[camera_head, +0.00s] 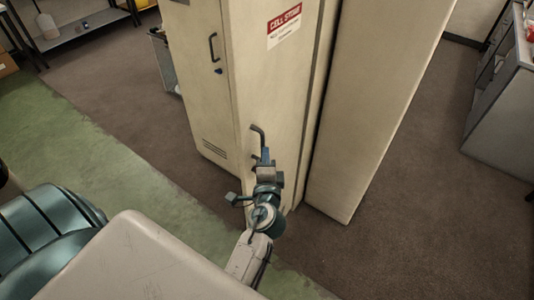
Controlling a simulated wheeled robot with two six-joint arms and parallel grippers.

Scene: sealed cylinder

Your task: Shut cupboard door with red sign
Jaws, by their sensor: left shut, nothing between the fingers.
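The cream cupboard door with the red sign (284,62) stands in the middle of the head view. The red sign (284,24) near its top reads "CELL STORE". A dark handle (258,133) sits low on this door. A dark gap runs down the door's right edge, beside another tall cream panel (372,100). My left gripper (266,155) is shut and empty, just below the handle in the picture and in front of the door's lower part. Whether it touches the door or handle I cannot tell. My right gripper is not in view.
A cream door (203,75) with its own handle and low vents is left of the sign door. A grey cabinet (500,115) stands at the right, and a low metal shelf (85,25) at the upper left. Brown carpet (430,215) is clear on the right.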

